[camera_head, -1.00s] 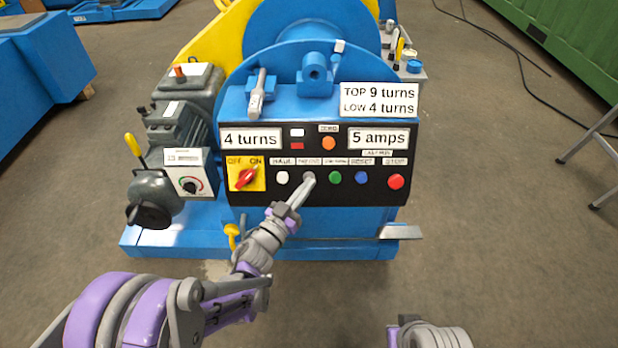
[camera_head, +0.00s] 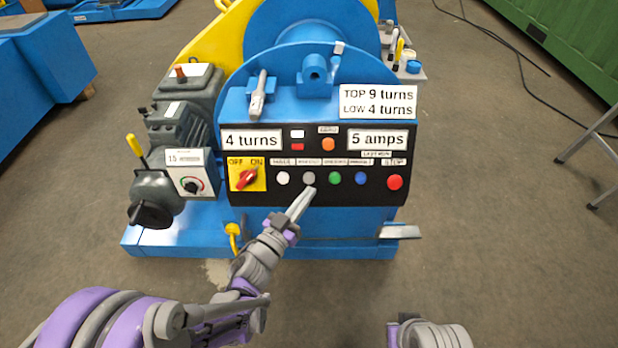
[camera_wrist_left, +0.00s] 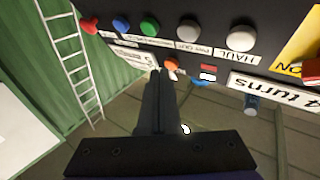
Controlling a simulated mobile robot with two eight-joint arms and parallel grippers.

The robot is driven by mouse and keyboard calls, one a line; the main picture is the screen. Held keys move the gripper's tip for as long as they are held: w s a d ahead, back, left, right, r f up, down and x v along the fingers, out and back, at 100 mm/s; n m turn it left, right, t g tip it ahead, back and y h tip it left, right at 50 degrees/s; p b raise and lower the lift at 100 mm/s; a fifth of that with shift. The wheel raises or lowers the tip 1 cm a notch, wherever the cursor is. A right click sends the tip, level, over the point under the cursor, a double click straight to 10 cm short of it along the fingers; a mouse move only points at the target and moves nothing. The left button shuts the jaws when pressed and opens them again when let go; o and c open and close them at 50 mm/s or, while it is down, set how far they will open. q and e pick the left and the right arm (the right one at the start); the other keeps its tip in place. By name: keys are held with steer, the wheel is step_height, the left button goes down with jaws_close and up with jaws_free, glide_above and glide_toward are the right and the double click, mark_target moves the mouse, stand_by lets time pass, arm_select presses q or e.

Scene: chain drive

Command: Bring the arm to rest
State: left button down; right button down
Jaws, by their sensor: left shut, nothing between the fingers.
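My left gripper (camera_head: 306,194) reaches in from the lower left, its fingers shut and empty. In the head view its tips are just below the grey button (camera_head: 309,179) on the black control panel (camera_head: 383,198), and this button is fully seen. In the left wrist view the shut fingers (camera_wrist_left: 157,82) point toward the panel, where the grey button (camera_wrist_left: 188,31) also shows. Part of my right arm shows at the bottom edge of the head view; its gripper is out of view.
The blue machine (camera_head: 300,222) carries the panel with white, green, blue and red buttons and a red switch (camera_head: 246,179). A metal ledge (camera_head: 400,232) sticks out at its lower right. The floor in front is clear. A grey-legged stand (camera_head: 590,150) is at the right.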

arm_select(q)
steer(key=shift+s, duration=0.15)
stand_by(0.3)
